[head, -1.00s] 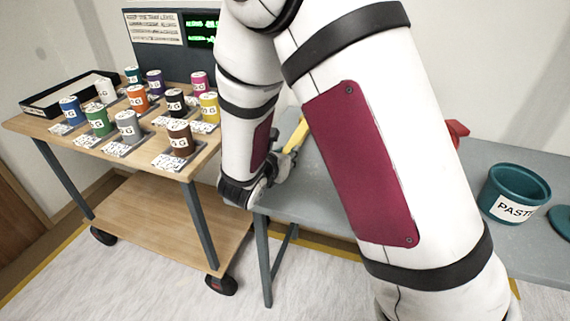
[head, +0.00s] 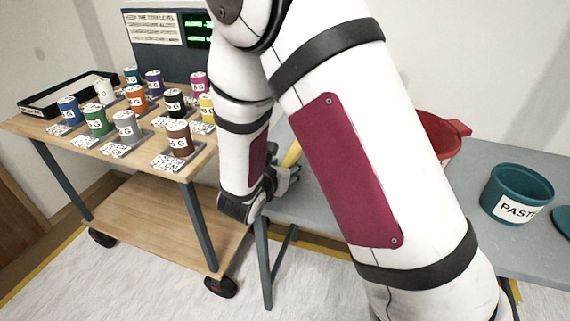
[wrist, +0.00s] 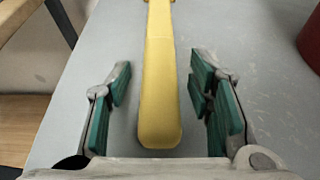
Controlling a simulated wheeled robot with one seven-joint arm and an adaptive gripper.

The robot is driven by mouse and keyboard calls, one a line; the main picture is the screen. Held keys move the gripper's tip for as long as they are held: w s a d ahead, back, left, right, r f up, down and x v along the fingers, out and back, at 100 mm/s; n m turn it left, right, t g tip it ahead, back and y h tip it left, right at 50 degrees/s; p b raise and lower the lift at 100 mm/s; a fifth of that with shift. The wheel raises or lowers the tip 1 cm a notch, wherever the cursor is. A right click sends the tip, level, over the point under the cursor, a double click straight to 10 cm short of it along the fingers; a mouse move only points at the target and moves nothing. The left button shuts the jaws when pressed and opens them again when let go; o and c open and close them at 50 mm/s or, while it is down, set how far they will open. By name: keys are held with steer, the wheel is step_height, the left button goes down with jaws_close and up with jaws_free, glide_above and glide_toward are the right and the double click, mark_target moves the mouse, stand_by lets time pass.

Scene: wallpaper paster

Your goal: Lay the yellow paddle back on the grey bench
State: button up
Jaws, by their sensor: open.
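The yellow paddle (wrist: 160,85) lies between the open fingers of my gripper (wrist: 160,100) in the wrist view, with a gap on each side of it. It appears to rest on the grey bench (wrist: 260,35), its rounded end toward my gripper and its far end out of frame. In the head view only a short piece of the paddle (head: 291,154) shows beside my gripper (head: 290,175), at the left end of the grey bench (head: 471,180). My arm hides most of the rest of the paddle there.
A wooden cart (head: 190,165) with several labelled cans and a black tray (head: 40,104) stands left of the bench. A red container (head: 440,135) and a teal paste bucket (head: 516,193) are on the bench to the right. A dark red object (wrist: 312,40) is at the wrist view's right edge.

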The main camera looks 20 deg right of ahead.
steer(key=p+v, duration=0.2)
steer(key=v, duration=1.1)
steer(key=shift+a+r, duration=0.1)
steer(key=shift+a, duration=0.2)
steer(key=s+d+r+m+g+h, duration=0.1)
steer(key=s+d+r+m+g, duration=0.3)
steer(key=s+d+r+m, duration=0.25)
steer(key=s+d+r+m+g+h, duration=0.2)
steer(key=s+d+r+m+g, duration=0.3)
steer(key=d+m, duration=0.4)
steer(key=s+d+m+g+y, duration=0.2)
steer(key=s+m+y, duration=0.3)
steer(key=s, duration=0.6)
steer(key=s+a+r+m+t+y, duration=0.1)
steer(key=s+a+r+m+y, duration=0.1)
steer(key=s+a+m+y, duration=0.4)
steer(key=shift+s+a+m, duration=0.65)
steer(key=shift+a+m, duration=0.4)
steer(key=shift+m, duration=0.1)
